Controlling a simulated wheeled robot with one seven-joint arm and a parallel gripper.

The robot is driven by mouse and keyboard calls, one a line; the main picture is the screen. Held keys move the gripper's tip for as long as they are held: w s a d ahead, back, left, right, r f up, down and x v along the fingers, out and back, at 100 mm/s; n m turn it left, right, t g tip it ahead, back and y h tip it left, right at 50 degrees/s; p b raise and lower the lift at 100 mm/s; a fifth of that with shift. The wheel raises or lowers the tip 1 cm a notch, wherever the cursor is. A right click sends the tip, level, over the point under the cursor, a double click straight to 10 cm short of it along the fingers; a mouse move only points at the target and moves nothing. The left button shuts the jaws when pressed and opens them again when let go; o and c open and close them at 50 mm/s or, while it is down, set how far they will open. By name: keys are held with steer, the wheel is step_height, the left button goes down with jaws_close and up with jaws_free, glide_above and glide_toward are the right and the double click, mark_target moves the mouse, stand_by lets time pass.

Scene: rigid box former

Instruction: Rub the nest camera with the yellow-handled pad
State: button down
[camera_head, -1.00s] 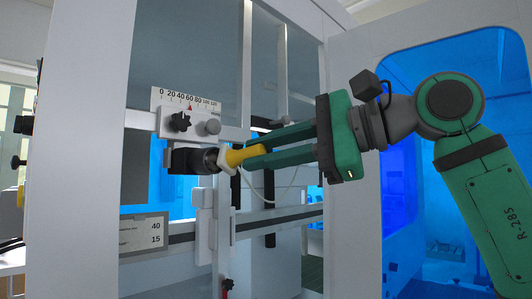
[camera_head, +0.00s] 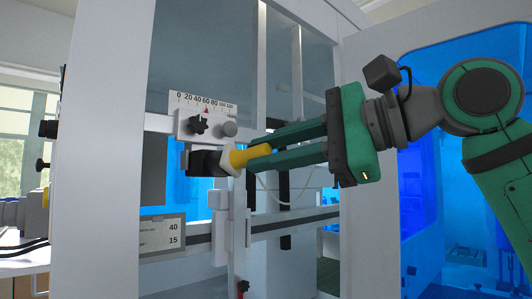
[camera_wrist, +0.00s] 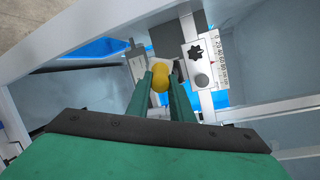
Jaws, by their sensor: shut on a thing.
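The nest camera (camera_head: 205,162) is a black block with its lens end facing right, mounted below a white scale plate in the head view. My gripper (camera_head: 250,156) is shut on the yellow handle of the pad (camera_head: 240,158), which lies roughly level. The pad's pale face is at the lens end of the camera and covers the lens. It looks to be touching, though a small gap cannot be ruled out. In the wrist view the yellow handle (camera_wrist: 160,76) sits between my fingertips, and the pad face and camera are mostly hidden behind it.
The scale plate (camera_head: 203,107) with black and grey knobs is just above the camera. A white vertical bracket (camera_head: 218,225) and horizontal rail (camera_head: 295,221) lie below. A wide white post (camera_head: 105,150) stands left, and a blue-windowed panel stands right, behind my arm.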

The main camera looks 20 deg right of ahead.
steer(key=shift+s+d, duration=0.3)
steer(key=shift+s, duration=0.45)
steer(key=shift+s+d, duration=0.25)
steer(key=shift+s, duration=0.55)
steer(key=shift+s+d, duration=0.3)
steer(key=shift+s, duration=0.45)
steer(key=s, duration=0.1)
steer(key=s+d, duration=0.1)
steer(key=shift+s, duration=0.4)
steer(key=shift+w+a, duration=0.45)
steer(key=shift+w, duration=0.8)
steer(key=shift+w+a, duration=0.45)
steer(key=shift+w, duration=0.75)
steer(key=shift+w+a, duration=0.45)
steer(key=shift+w, duration=0.8)
steer(key=shift+w+a, duration=0.15)
steer(key=shift+w, duration=0.35)
steer(key=shift+w+d, duration=0.2)
steer(key=shift+d, duration=0.45)
steer(key=shift+w+d, duration=0.25)
steer(key=shift+d, duration=0.35)
steer(key=shift+w+d, duration=0.2)
steer(key=shift+d, duration=0.45)
